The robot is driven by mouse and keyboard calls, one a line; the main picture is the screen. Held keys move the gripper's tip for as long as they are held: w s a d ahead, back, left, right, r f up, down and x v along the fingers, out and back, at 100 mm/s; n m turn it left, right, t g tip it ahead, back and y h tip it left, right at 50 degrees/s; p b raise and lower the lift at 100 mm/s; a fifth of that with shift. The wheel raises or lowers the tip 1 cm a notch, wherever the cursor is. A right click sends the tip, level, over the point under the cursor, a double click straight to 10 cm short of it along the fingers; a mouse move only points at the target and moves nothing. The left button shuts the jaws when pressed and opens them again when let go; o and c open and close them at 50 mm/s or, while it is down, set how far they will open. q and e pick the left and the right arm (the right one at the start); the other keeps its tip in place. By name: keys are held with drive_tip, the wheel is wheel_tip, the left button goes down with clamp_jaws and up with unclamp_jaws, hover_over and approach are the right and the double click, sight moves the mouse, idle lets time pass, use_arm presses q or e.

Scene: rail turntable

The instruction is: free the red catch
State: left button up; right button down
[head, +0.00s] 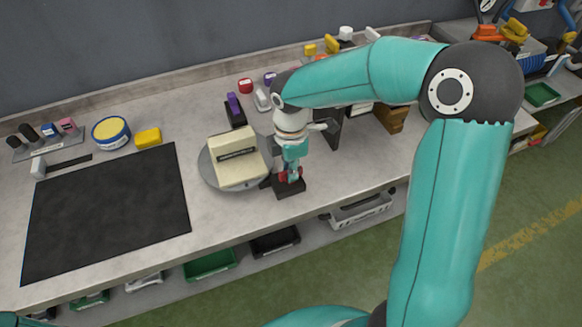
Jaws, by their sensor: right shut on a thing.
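The red catch (282,177) sits on a small black base (291,191) near the front edge of the bench, at the right side of the round grey turntable (206,172). My right gripper (289,173) points down over it and is shut on the red catch, whose upper part is mostly hidden by the fingers. A cream box (235,163) with a dark label strip stands on the turntable, just left of the gripper. My left gripper is out of view.
A black mat (110,215) covers the bench's left part. A yellow-and-blue tin (111,131) and yellow block (148,137) lie behind it. A purple-handled item (234,106) stands behind the turntable. A wooden block (392,118) is to the right. Bins (209,263) sit below.

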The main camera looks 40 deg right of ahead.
drive_tip(key=shift+w+r, duration=0.1)
drive_tip(key=c, duration=1.2)
unclamp_jaws()
drive_tip(key=shift+o, duration=0.2)
wheel_tip(320, 180, up, 12)
